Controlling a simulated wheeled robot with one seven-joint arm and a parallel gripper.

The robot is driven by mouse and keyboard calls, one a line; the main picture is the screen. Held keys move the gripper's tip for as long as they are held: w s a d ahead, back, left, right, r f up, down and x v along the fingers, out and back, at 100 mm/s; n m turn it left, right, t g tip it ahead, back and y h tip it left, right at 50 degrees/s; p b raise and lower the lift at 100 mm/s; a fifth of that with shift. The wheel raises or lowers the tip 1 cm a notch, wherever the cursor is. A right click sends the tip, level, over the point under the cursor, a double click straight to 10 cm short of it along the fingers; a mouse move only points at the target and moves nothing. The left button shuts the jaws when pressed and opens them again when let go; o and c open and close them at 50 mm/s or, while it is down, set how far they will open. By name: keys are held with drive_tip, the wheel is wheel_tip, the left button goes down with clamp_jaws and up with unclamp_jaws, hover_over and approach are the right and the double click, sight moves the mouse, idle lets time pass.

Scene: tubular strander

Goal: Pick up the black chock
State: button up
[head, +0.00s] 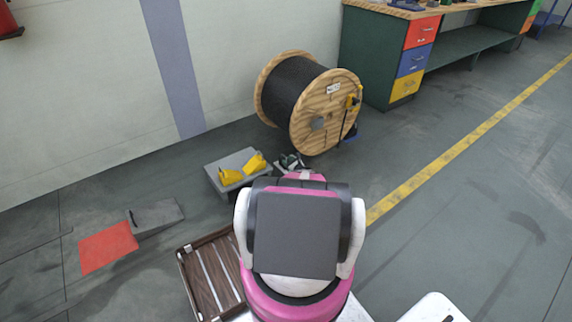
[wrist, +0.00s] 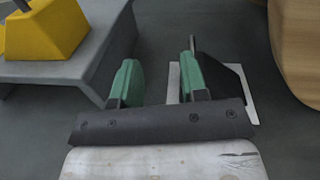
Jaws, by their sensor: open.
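In the head view my gripper (head: 290,162) is low by the floor, mostly behind my arm, and the chock is hard to make out there.
A wooden cable drum (head: 325,110) stands just behind. Floor right is clear.

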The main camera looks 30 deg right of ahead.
drive_tip(key=d+f+m+h, duration=0.2)
drive_tip(key=d+f, duration=0.1)
drive_tip(key=d, duration=0.1)
drive_tip(key=shift+m+t, duration=0.3)
drive_tip(key=shift+t, duration=0.1)
drive_tip(key=shift+w+a+f, duration=0.1)
drive_tip(key=shift+w+a, duration=0.1)
drive_tip(key=shift+w, duration=1.4)
drive_tip(key=shift+w+a+f, duration=0.15)
drive_tip(key=shift+w, duration=1.5)
drive_tip(key=shift+w+a+f, duration=0.1)
drive_tip(key=shift+w+a, duration=0.1)
drive_tip(key=shift+w, duration=1.4)
drive_tip(key=shift+c, duration=0.3)
clamp_jaws()
